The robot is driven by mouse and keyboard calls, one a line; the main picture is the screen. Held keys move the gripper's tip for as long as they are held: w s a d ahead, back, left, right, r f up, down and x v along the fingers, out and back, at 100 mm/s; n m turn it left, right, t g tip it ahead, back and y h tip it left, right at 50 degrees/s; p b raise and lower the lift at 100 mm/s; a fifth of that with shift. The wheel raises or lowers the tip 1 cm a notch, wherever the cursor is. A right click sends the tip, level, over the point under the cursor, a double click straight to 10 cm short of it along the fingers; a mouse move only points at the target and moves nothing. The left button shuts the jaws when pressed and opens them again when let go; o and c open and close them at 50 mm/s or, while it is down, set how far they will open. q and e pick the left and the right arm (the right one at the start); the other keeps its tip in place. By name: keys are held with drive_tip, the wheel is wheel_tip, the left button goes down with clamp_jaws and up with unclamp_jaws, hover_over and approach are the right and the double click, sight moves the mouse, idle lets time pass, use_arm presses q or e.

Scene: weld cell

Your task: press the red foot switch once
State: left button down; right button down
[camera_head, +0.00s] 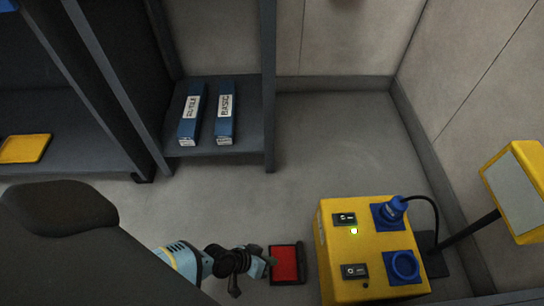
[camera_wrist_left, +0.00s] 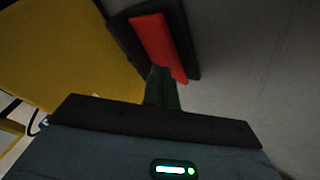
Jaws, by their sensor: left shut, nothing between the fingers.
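The red foot switch (camera_head: 287,264) lies on the floor left of the yellow box, a red pedal in a dark frame. It also shows in the left wrist view (camera_wrist_left: 156,42), at the top middle. My left gripper (camera_head: 268,262) is at the left edge of the switch in the head view. In the wrist view its fingers (camera_wrist_left: 161,72) are together and empty, and their tips overlap the near end of the red pedal. I cannot tell whether they touch it. My right gripper is in neither view.
A yellow box (camera_head: 333,272) with two rocker switches, a green light and blue sockets stands close right of the foot switch. A shelf (camera_head: 255,140) with two blue labelled boxes is behind. A yellow panel on a post (camera_head: 468,228) is at right. Floor between is clear.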

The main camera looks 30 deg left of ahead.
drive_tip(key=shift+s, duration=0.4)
use_arm(q)
drive_tip(key=shift+f, duration=0.1)
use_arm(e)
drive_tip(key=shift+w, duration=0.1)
use_arm(q)
drive_tip(key=shift+f+b, duration=0.3)
drive_tip(key=shift+b, duration=0.05)
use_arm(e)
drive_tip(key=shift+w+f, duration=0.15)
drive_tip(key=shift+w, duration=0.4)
use_arm(q)
drive_tip(key=shift+d+f, duration=0.25)
drive_tip(key=shift+f, duration=0.15)
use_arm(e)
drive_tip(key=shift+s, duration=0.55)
use_arm(q)
drive_tip(key=shift+a+f, duration=0.2)
drive_tip(key=shift+f, duration=0.05)
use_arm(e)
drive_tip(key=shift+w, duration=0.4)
use_arm(q)
drive_tip(key=shift+a+f, duration=0.15)
drive_tip(key=shift+f, duration=0.05)
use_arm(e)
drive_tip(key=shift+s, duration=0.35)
